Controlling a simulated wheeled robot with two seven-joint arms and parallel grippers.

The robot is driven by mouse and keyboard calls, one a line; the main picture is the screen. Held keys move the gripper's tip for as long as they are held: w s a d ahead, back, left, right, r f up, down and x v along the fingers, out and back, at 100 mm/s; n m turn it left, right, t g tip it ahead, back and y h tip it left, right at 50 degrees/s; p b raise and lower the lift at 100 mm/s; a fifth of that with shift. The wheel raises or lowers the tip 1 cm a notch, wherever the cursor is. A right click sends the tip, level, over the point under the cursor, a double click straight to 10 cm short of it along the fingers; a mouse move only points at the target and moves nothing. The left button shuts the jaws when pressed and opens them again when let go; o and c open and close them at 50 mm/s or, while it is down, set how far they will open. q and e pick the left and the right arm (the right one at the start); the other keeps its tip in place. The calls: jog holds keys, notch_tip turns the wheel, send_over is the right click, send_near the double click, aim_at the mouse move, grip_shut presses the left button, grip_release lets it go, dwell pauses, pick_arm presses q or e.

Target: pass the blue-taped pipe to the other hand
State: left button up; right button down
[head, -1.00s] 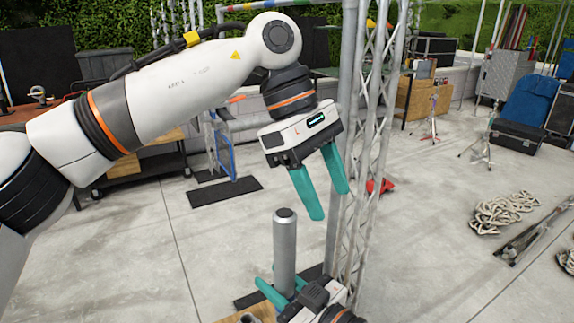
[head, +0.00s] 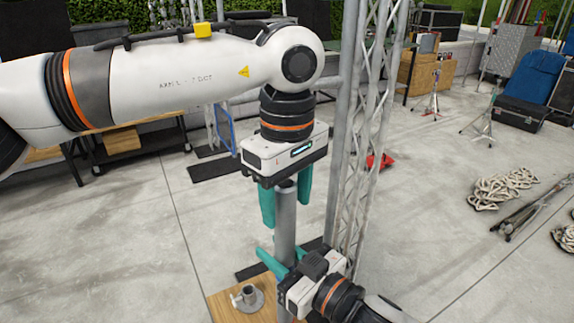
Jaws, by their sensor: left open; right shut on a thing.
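The pipe (head: 286,221) is a grey metal tube standing upright in the middle of the head view. No blue tape shows on its visible part. My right gripper (head: 275,260), with teal fingers, is shut on the pipe lower down, coming from the lower right. My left gripper (head: 286,205) points down over the pipe's upper end. The pipe's top lies just under the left gripper's body.
A wooden board (head: 243,308) with a round metal base fitting (head: 248,297) lies below. A tall metal truss (head: 366,130) stands close to the right of the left gripper. Coiled rope (head: 502,188) lies on the floor at right. Open concrete floor spreads on both sides.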

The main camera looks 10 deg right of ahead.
pick_arm(q)
jog(key=shift+f, duration=1.3)
jog(key=shift+c, duration=0.6)
grip_shut()
jog(key=shift+r, duration=0.1)
pick_arm(e)
jog(key=c, duration=1)
grip_release()
jog(key=shift+o, duration=0.2)
